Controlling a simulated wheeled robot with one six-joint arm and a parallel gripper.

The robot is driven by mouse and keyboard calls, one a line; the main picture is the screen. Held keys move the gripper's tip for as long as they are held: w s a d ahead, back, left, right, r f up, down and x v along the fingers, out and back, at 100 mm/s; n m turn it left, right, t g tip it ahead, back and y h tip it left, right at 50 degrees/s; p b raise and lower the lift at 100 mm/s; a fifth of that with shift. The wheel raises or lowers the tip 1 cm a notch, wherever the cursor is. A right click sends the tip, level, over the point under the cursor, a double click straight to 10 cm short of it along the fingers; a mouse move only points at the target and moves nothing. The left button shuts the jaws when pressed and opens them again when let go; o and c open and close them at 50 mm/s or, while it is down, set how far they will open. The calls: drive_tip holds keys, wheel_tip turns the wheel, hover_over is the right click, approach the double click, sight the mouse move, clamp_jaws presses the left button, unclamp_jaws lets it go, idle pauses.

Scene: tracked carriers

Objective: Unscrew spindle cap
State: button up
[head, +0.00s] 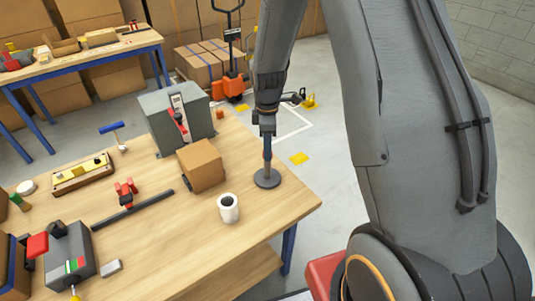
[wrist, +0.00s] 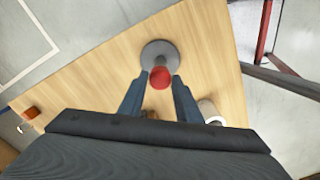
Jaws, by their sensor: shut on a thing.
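The spindle stands upright on the wooden table, near its right corner in the head view. It has a round grey base (head: 267,178) and a thin stem. In the wrist view the base (wrist: 158,48) shows behind the red cap (wrist: 160,78). My gripper (head: 267,152) points down over the spindle, and its two blue fingers are closed on the red cap at the top. In the head view the fingers hide most of the cap. I cannot tell how far the cap is turned on the stem.
A white cup (head: 228,208) and a cardboard box (head: 201,166) stand left of the spindle. A grey machine (head: 160,118) is behind the box. A black bar with red clamps (head: 127,193) lies farther left. The table's front right corner is bare.

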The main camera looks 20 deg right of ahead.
drive_tip(key=o, duration=0.8)
drive_tip(key=m, duration=0.4)
drive_tip(key=shift+p, duration=0.35)
drive_tip(key=m, duration=0.3)
drive_tip(key=shift+m, duration=0.4)
drive_tip(key=m+p, duration=0.1)
drive_tip(key=m, duration=0.6)
drive_tip(key=m+p, duration=0.1)
drive_tip(key=m, duration=1.3)
